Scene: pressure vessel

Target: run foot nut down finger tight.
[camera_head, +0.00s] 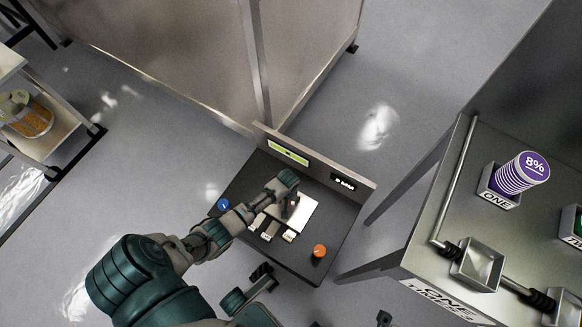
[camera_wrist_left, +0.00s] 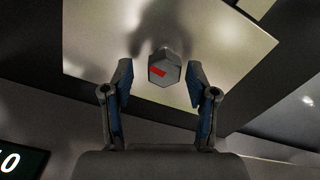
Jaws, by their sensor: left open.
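The foot nut, which I take to be the dark grey hex piece with a red mark (camera_wrist_left: 165,66), shows end-on in the left wrist view. It lies between and slightly beyond the two fingertips of my left gripper (camera_wrist_left: 160,78). The fingers are open, with a visible gap on each side of the hex piece. Behind it is a pale plate (camera_wrist_left: 100,45) bearing a shadow. In the head view my left gripper (camera_head: 290,196) is over the white plate (camera_head: 305,214) on a dark bench unit; it largely hides the hex piece there. I cannot see any thread engagement.
The dark bench unit (camera_head: 335,235) carries an orange knob (camera_head: 319,250), a blue knob (camera_head: 223,204), small pale blocks (camera_head: 289,236) and a lit green display (camera_head: 288,152) on its upright back panel. A metal table (camera_head: 450,215) with purple-striped cups (camera_head: 523,172) stands right.

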